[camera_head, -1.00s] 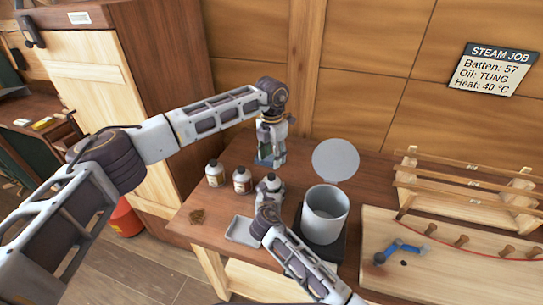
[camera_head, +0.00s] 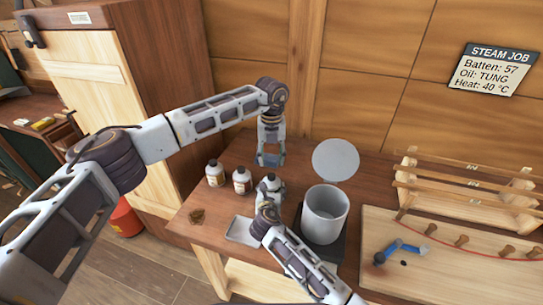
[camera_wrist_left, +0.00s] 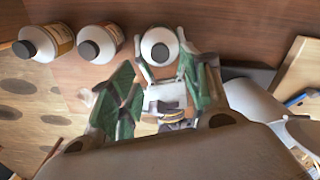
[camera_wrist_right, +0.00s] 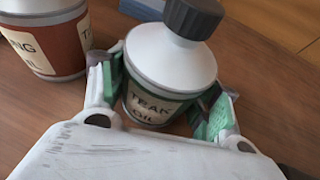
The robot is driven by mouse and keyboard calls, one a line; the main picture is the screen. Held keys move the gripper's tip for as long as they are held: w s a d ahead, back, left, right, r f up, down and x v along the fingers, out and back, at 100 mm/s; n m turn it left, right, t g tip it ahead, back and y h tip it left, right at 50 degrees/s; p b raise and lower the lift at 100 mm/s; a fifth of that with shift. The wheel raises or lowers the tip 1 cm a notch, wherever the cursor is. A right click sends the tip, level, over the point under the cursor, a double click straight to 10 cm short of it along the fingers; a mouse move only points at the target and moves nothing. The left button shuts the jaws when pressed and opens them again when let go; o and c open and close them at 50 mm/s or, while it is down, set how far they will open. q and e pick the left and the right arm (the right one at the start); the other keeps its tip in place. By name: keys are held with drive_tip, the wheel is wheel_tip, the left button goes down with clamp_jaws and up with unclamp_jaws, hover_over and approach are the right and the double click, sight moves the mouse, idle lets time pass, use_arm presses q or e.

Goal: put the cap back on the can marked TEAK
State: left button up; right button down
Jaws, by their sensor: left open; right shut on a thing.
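The TEAK can (camera_wrist_right: 155,85) stands upright, a white can with a green-edged label. A dark ribbed cap (camera_wrist_right: 193,17) sits on its neck; I cannot tell how tightly. My right gripper (camera_wrist_right: 165,100) is shut around the can's body, one finger on each side. In the head view the can (camera_head: 270,183) is partly hidden by my right gripper (camera_head: 267,198). My left gripper (camera_head: 270,158) is open and empty, above and behind the can. In the left wrist view the capped can (camera_wrist_left: 158,47) shows beyond my open left fingers (camera_wrist_left: 165,95).
Two other capped cans (camera_head: 215,173) (camera_head: 241,181) stand left of the TEAK can. A shallow tray (camera_head: 241,231) lies in front. A grey pot (camera_head: 324,215) with its round lid (camera_head: 335,160) raised stands close on the right. A wooden rack (camera_head: 465,185) is further right.

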sight(271, 175)
use_arm(q)
drive_tip(key=shift+n, duration=0.3)
drive_tip(key=shift+f, duration=0.1)
drive_tip(key=shift+f, duration=3.95)
